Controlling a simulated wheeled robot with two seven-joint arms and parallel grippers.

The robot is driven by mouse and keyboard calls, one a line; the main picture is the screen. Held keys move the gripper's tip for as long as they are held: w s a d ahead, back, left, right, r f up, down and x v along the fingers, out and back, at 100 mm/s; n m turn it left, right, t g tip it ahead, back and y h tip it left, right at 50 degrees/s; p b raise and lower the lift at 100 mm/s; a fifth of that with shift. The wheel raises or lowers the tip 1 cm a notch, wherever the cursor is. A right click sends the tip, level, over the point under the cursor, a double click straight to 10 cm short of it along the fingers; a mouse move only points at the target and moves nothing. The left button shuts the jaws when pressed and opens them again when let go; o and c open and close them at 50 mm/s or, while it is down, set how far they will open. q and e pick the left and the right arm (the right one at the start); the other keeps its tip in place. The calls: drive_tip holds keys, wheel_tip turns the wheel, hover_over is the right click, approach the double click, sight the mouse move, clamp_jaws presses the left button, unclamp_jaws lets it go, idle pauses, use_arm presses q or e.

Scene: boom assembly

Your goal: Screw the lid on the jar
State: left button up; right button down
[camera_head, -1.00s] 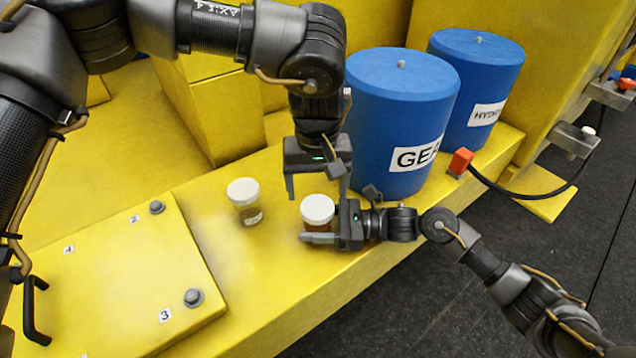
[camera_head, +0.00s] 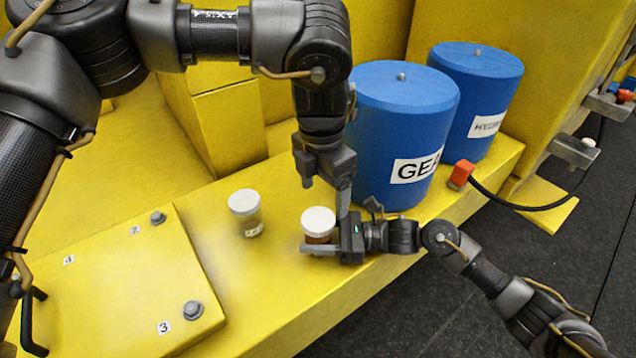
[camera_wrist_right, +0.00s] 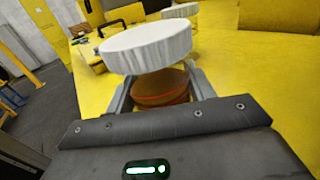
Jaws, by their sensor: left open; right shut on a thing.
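A small jar (camera_head: 319,239) with amber-brown contents stands on the yellow ledge, with a white lid (camera_head: 318,220) on top. My right gripper (camera_head: 322,249) is shut around the jar's body. In the right wrist view the jar (camera_wrist_right: 160,87) sits between the fingers, and the lid (camera_wrist_right: 147,46) looks slightly tilted and offset above it; I cannot tell how far it is threaded. My left gripper (camera_head: 325,198) is open, pointing down just above the lid, with one finger beside the lid's right side. Contact with the lid cannot be made out.
A second white-lidded jar (camera_head: 247,214) with paler contents stands to the left. Blue drums (camera_head: 399,130) stand behind on the right. A bolted panel (camera_head: 120,280) with a black handle lies at left. A red-ended black hose (camera_head: 461,174) and the ledge's edge are at right.

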sight(318, 218)
use_arm(q)
drive_tip(key=n, duration=0.5)
drive_tip(key=shift+a+r, duration=0.1)
drive_tip(key=shift+r, duration=0.1)
drive_tip(key=n, duration=0.5)
drive_tip(key=shift+w+a+r, duration=0.1)
drive_tip(key=shift+r, duration=0.05)
drive_tip(key=n, duration=0.6)
drive_tip(key=shift+a+r+n, duration=0.1)
drive_tip(key=shift+a+n, duration=0.1)
drive_tip(key=shift+n, duration=0.2)
drive_tip(key=n, duration=0.5)
drive_tip(key=shift+w+a, duration=0.1)
drive_tip(key=shift+f, duration=4.05)
